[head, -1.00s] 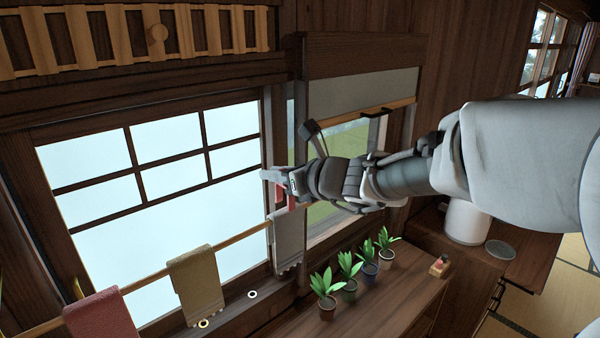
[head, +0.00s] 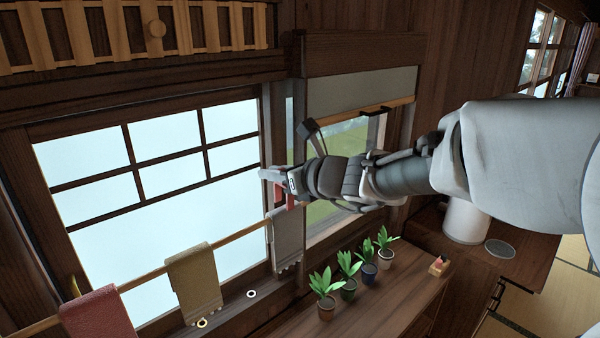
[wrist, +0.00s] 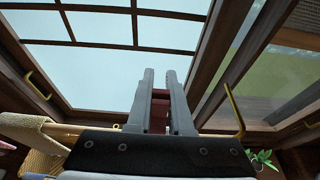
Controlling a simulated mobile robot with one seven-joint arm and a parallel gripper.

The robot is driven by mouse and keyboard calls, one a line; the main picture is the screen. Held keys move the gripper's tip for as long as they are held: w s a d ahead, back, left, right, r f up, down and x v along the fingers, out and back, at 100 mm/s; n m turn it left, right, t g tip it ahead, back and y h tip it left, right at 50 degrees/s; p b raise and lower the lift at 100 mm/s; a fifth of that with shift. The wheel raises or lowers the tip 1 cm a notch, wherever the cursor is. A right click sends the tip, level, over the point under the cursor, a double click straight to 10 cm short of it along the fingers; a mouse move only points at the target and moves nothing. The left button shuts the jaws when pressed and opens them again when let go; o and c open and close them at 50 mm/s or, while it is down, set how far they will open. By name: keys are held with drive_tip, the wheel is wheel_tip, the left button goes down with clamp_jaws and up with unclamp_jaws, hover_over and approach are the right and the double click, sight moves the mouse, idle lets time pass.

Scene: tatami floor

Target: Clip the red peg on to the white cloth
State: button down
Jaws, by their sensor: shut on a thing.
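The red peg (head: 281,194) is held between the fingers of my gripper (head: 271,180), just above the hanging rod. In the wrist view, dark red (wrist: 159,110) shows between the two grey fingers (wrist: 161,78), which are shut on it. The white cloth (head: 288,238), pale grey in this light, hangs over the rod's right end, directly below the peg and gripper. In the head view I cannot tell whether the peg touches the cloth. The cloth is not clearly seen in the wrist view, where the dark gripper body covers the lower middle.
The wooden rod (head: 245,232) runs in front of the window, with an olive cloth (head: 194,282) and a red cloth (head: 97,312) to the left.

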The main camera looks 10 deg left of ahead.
drive_tip(key=shift+f+b, duration=2.4)
drive_tip(key=shift+b, duration=0.25)
idle(1.4)
idle(0.4)
drive_tip(key=c, duration=0.7)
unclamp_jaws()
drive_tip(key=shift+c, duration=0.2)
drive_tip(key=o, duration=0.5)
drive_tip(key=shift+r, duration=0.1)
wheel_tip(320, 180, up, 6)
drive_tip(key=p, duration=0.5)
hover_over(279, 194)
drive_tip(key=a, duration=0.1)
drive_tip(key=shift+w, duration=0.4)
